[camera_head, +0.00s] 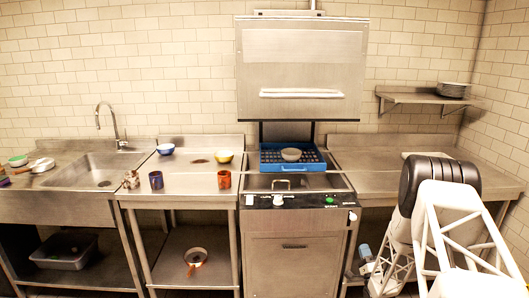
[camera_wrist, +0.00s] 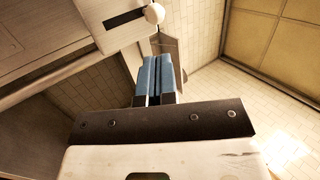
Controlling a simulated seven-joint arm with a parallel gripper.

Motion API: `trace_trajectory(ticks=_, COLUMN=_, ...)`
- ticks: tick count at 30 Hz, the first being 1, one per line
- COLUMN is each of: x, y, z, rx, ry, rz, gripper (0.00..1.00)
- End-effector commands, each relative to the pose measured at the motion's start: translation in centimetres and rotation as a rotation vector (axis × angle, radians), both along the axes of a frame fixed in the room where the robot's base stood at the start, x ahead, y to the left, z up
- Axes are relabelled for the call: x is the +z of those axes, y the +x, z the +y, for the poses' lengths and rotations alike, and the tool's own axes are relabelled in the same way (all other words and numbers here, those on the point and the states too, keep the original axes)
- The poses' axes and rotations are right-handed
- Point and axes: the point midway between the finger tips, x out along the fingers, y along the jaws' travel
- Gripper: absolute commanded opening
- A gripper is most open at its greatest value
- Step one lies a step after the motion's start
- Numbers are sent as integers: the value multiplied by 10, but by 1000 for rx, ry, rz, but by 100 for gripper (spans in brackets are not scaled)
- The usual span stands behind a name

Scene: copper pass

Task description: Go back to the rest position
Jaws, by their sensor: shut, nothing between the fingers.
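My gripper (camera_wrist: 158,68) shows in the wrist view with its two blue fingers together and nothing between them. In the head view my arm is folded at the right front, and blue fingertips (camera_head: 365,252) show low beside the dishwasher's right side, partly hidden by the arm. The dishwasher (camera_head: 293,262) stands in the middle with its hood (camera_head: 300,70) raised. A blue rack (camera_head: 311,166) sits in it with a grey bowl (camera_head: 291,154) on it. The wrist view shows a wall, a panel edge and a white round knob (camera_wrist: 154,13) close to the fingers.
The left counter (camera_head: 190,180) holds a blue bowl (camera_head: 166,149), a yellow bowl (camera_head: 224,156), a dark blue cup (camera_head: 156,180) and an orange-red cup (camera_head: 224,179). A sink (camera_head: 95,172) is farther left. Plates (camera_head: 454,90) are stacked on the wall shelf (camera_head: 420,98). The right counter (camera_head: 365,180) is mostly clear.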

Motion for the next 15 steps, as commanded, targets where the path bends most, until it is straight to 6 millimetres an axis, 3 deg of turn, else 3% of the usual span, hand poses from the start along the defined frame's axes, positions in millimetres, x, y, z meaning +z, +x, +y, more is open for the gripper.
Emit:
trace_trajectory(ticks=9, x=78, y=31, z=22, rx=-127, ry=-191, rz=188, gripper=0)
trace_trajectory(ticks=15, x=124, y=36, z=38, rx=-198, ry=-323, rz=320, gripper=0)
